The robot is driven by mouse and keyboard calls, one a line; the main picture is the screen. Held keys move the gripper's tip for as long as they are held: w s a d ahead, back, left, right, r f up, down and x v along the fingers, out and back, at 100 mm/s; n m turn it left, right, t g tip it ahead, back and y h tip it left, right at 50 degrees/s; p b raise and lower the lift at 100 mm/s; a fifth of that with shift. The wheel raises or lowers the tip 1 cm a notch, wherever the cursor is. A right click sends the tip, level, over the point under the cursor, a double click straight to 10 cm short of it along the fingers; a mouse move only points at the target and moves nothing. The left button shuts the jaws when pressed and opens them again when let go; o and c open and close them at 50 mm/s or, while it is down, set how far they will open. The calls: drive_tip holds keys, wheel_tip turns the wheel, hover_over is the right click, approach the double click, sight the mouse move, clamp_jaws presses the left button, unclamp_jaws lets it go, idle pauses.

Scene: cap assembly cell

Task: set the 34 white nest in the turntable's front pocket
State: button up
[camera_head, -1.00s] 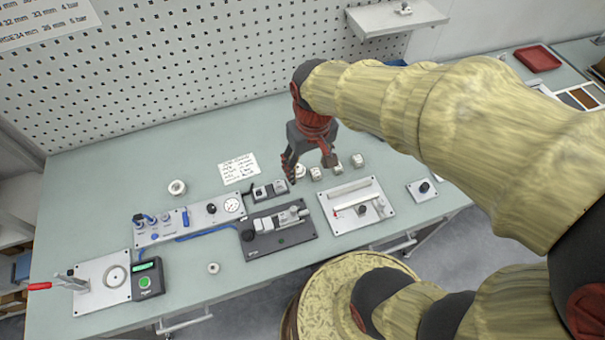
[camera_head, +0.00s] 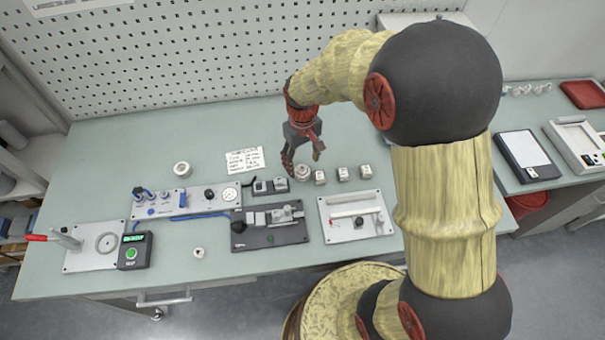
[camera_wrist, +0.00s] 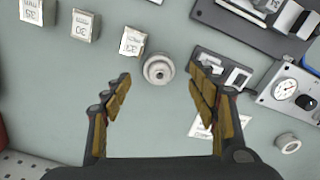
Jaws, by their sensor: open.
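My gripper (camera_head: 303,163) is open and empty above the bench, beside a row of small parts. In the wrist view, the open fingers (camera_wrist: 160,80) point at a round, stepped light-grey piece (camera_wrist: 158,69), which lies just beyond and between the fingertips. It also shows in the head view (camera_head: 302,173). Three white labelled blocks stand in a row beside it: a near one (camera_wrist: 132,41), a middle one (camera_wrist: 83,25) and a far one (camera_wrist: 31,10). I cannot read for sure which is marked 34. I cannot clearly identify the turntable or its front pocket.
A dark fixture (camera_head: 270,238) and a light plate with a bar and black knob (camera_head: 356,226) stand in front. A gauge panel (camera_head: 175,205), a red-handled plate (camera_head: 84,257) and a green-button box (camera_head: 133,250) are left. White rings (camera_head: 182,169) lie loose.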

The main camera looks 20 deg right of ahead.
sight(302, 168)
drive_tip(key=f, duration=0.1)
drive_tip(key=f+b, duration=0.1)
drive_tip(key=f, duration=0.3)
drive_tip(key=shift+w+b, duration=0.25)
drive_tip(key=shift+b, duration=0.1)
drive_tip(key=shift+r, duration=0.1)
drive_tip(key=shift+c, duration=0.5)
drive_tip(key=c, duration=1.3)
drive_tip(key=shift+r+p, duration=0.45)
drive_tip(key=shift+r, duration=0.35)
drive_tip(key=s+a+r+p, duration=0.1)
drive_tip(key=s+r, duration=0.2)
drive_tip(key=s, duration=0.1)
drive_tip(key=s+a+r+p, duration=0.1)
drive_tip(key=s+r, duration=0.3)
drive_tip(key=s, duration=0.1)
drive_tip(key=s+a+r+p, duration=0.1)
drive_tip(key=s+r+p, duration=0.1)
drive_tip(key=s+r, duration=0.2)
drive_tip(key=shift+s+a+r, duration=0.25)
drive_tip(key=shift+a, duration=0.15)
